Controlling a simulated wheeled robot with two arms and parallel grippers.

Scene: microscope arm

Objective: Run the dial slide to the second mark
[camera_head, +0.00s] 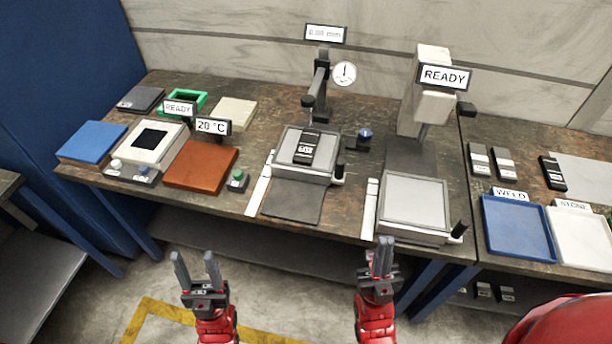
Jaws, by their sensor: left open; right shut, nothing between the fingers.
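The dial gauge (344,73) has a white round face and is carried by a dark upright post (318,88) at the middle of the bench. A small display (325,34) above it shows a reading too small to read surely. Below stands a grey slide stage (284,160) with a dark labelled block (307,146) on it. A black handle (338,171) stands at its right front corner. Individual marks cannot be made out. My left gripper (195,258) is open and empty, in front of the bench. My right gripper (382,246) is shut and empty, also in front of the bench and apart from it.
A blue-topped knob (365,134) sits right of the stage. A second machine with a READY sign (444,76) and a grey plate (413,202) stands further right. A brown plate (201,167) lies left. Blue (517,228) and white trays lie at far right.

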